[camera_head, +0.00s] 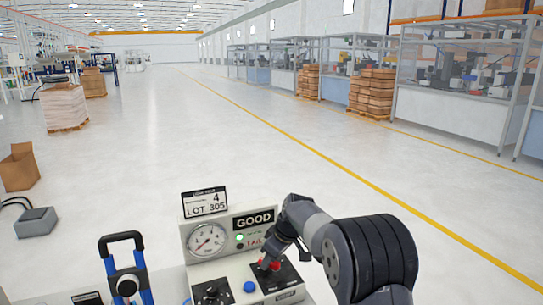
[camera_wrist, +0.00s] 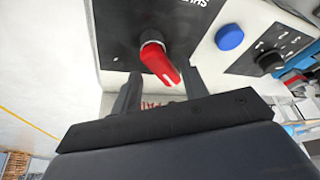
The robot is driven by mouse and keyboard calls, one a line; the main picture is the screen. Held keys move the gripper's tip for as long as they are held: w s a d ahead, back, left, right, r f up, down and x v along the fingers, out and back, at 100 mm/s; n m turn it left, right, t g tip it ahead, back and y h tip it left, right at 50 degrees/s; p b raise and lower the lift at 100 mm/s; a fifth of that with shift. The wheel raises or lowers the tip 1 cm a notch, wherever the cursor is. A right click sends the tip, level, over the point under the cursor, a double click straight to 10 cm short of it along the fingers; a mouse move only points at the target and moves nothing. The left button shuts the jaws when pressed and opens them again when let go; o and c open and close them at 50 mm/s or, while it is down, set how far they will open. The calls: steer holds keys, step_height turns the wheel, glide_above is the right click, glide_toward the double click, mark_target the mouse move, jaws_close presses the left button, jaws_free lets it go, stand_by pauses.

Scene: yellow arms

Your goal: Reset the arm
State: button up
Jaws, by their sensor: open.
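My gripper (camera_wrist: 163,90) is open in the wrist view. Its two dark fingers stand on either side of a red rotary handle (camera_wrist: 158,62), pointing toward the black panel plate (camera_wrist: 142,14). Whether a finger touches the handle I cannot tell. In the head view my dark arm reaches in from the right, and my gripper (camera_head: 273,258) is low over the red handle (camera_head: 275,265) at the right of the panel. The gripper partly hides the handle there. Nothing is seen held.
The panel carries a gauge (camera_head: 207,240), a GOOD sign (camera_head: 254,221) with a lit green lamp (camera_head: 240,237), a blue button (camera_head: 249,286) and a black knob (camera_head: 212,291). A blue-and-black handled device (camera_head: 126,270) stands at its left. Open floor lies behind.

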steer(key=shift+m+h, duration=0.3)
steer(key=shift+m, duration=0.5)
steer(key=shift+w+d+t, duration=0.1)
steer(key=shift+t, duration=0.2)
